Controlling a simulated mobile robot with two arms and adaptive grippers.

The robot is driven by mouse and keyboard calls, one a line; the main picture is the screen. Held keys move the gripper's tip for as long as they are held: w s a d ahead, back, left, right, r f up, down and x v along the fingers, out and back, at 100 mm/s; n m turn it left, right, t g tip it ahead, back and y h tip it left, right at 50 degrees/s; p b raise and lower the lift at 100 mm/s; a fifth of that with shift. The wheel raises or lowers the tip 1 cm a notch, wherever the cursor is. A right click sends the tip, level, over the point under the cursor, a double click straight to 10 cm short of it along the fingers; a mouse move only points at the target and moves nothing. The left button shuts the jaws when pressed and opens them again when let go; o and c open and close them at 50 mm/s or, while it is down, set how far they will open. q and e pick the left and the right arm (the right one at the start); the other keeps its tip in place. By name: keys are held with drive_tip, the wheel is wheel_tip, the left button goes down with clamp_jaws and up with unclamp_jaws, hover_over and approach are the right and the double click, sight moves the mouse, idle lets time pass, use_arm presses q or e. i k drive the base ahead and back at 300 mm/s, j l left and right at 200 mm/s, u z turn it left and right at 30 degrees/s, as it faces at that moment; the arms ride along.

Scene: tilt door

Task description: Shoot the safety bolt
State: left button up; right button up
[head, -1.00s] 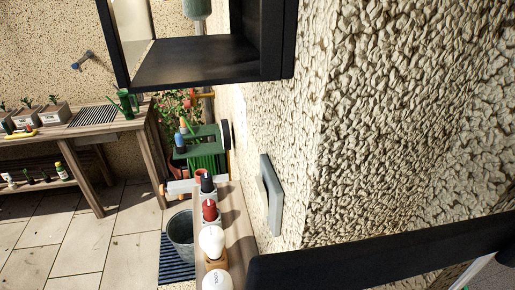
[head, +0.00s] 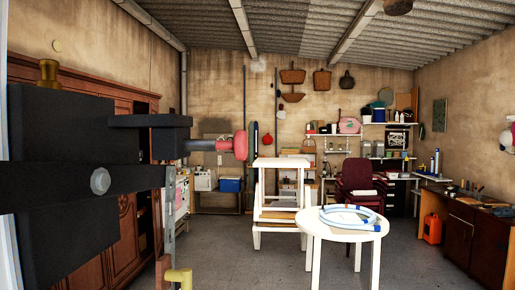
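Large dark metal lock hardware (head: 60,150) fills the left side of the head view, very close to me. A brass knob (head: 48,72) stands on its top. A dark bracket (head: 150,121) juts right, and a grey rod with a red-pink knob (head: 240,145) sticks out of it. A dark bar with a grey hex bolt head (head: 100,181) crosses below, and a brass hooked piece (head: 178,278) shows at the bottom. I cannot tell which part is the safety bolt, or whether it is shot. I can make out neither of my grippers.
Inside the garage, a white round table (head: 340,232) holds a coiled blue hose (head: 350,217). A workbench (head: 465,225) lines the right wall. A wooden wardrobe (head: 90,245) is behind the hardware. Floor between is clear.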

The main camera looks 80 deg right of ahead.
sight(239, 145)
drive_tip(key=z, duration=1.4)
drive_tip(key=l, duration=0.1)
